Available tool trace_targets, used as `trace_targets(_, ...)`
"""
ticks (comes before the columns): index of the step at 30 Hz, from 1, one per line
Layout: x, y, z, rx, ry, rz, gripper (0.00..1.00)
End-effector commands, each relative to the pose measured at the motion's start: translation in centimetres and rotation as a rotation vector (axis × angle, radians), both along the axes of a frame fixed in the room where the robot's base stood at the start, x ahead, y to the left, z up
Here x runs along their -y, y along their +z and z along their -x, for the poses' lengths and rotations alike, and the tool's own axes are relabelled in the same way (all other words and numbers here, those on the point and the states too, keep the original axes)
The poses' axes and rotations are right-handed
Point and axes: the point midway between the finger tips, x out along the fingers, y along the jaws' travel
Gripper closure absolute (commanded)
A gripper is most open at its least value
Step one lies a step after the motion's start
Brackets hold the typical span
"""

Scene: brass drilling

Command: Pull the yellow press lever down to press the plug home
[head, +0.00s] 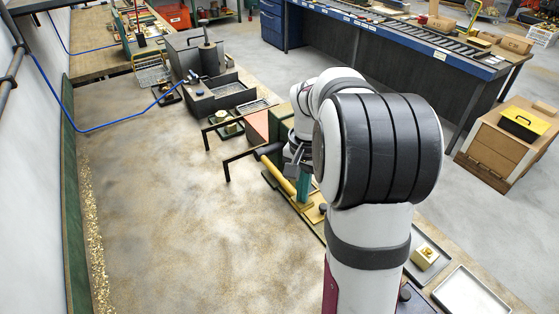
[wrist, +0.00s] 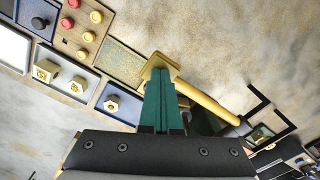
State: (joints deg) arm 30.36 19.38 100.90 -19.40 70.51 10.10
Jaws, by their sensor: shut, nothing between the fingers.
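The yellow press lever (head: 279,175) slants beside my gripper in the head view, with a dark grip at its upper left end. In the wrist view the lever (wrist: 208,101) runs from a yellow square part (wrist: 157,66) down to the right, to the dark grip (wrist: 238,127). My gripper (head: 304,199) has green fingers, which are together and empty. In the wrist view my gripper (wrist: 160,72) has its fingertips over the yellow square part, left of the lever bar. I cannot tell whether they touch. I cannot make out the plug.
Trays with brass pieces (wrist: 68,77) and a board with red and yellow buttons (wrist: 83,25) lie left in the wrist view. Black bracket arms (head: 240,157) stick out left of the lever.

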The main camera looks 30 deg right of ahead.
Motion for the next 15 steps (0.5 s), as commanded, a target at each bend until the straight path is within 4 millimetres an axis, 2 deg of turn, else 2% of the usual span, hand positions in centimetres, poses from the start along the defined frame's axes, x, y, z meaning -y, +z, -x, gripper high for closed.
trace_targets(15,0.1,3.7,0.0,0.004,-0.001,0.003,1.00)
